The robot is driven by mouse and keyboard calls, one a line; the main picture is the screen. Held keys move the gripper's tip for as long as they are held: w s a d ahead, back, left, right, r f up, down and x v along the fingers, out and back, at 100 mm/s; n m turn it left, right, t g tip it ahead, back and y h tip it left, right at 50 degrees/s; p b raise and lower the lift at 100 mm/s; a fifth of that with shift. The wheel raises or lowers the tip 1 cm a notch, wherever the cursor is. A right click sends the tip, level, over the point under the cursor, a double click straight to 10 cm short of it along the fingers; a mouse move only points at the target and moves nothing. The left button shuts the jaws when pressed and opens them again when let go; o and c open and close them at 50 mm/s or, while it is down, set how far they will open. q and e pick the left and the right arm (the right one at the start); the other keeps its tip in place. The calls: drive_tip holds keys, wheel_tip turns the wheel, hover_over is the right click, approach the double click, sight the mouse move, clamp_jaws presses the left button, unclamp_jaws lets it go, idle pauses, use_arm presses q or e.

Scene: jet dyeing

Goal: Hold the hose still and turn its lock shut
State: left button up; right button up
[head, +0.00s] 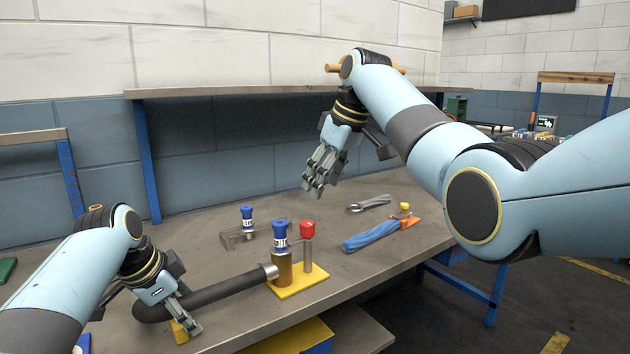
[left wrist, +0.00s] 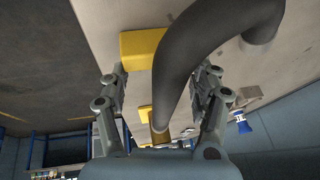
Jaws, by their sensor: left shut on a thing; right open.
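The dark hose (head: 208,295) lies along the front of the bench and curves at its left end. Its right end meets a silver collar (head: 270,272) beside a brass fitting (head: 283,268) with a blue cap (head: 280,236). Which part is the lock is not clear. My left gripper (head: 186,314) is shut on the hose near its left end; in the left wrist view the hose (left wrist: 190,62) passes between its fingers. My right gripper (head: 315,188) is open and empty above the bench, behind the fitting.
A second blue-capped valve (head: 247,215) stands behind the hose. A raised shelf (head: 230,90) runs along the back.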

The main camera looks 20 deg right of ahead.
use_arm(q)
drive_tip(key=o, duration=1.5)
drive_tip(key=shift+f, duration=0.1)
